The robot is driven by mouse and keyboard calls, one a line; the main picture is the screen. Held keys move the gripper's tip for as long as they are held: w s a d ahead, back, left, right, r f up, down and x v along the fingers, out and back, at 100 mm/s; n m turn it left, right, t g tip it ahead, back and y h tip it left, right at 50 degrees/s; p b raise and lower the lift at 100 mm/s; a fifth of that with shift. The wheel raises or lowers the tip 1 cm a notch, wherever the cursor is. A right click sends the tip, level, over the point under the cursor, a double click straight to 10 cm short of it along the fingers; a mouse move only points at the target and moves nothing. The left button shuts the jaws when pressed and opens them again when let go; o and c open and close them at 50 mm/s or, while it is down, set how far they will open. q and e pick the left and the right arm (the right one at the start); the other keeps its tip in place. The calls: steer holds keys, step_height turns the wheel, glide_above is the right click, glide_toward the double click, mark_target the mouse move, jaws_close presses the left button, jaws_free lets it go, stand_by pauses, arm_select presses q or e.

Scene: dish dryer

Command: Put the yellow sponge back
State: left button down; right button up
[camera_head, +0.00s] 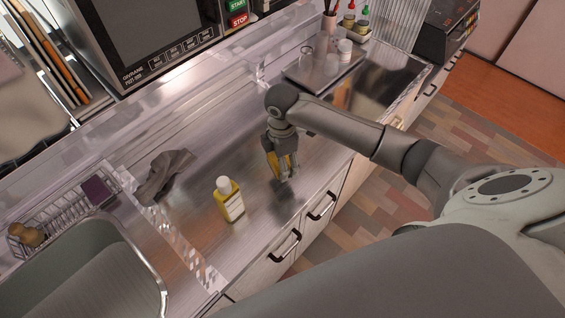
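The yellow sponge (285,161) is between the fingers of my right gripper (282,174), which points down over the steel counter (246,250). The gripper looks shut on the sponge, and its fingers hide part of it. I cannot tell whether the sponge touches the counter. A wire rack (66,212) at the left, along the sink's back edge, holds a dark purple block (98,190) and a tan brush-like item (30,236). My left gripper is not in view.
A yellow bottle with a white cap (229,203) stands left of my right gripper. A crumpled grey cloth (165,174) lies behind it. The sink (152,262) is at lower left. A tray (312,76) and small bottles (350,20) are at the back right.

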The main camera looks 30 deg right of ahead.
steer(key=shift+w+d+f, duration=0.3)
steer(key=shift+w+f, duration=0.15)
steer(key=shift+f, duration=0.2)
steer(key=shift+w+d+f, duration=0.25)
steer(key=shift+w+f, duration=0.2)
steer(key=shift+f, duration=1.75)
steer(key=shift+f, duration=0.1)
steer(key=o, duration=0.9)
step_height(320, 180, up, 12)
steer(key=shift+r+b, duration=0.15)
steer(key=shift+b, duration=0.25)
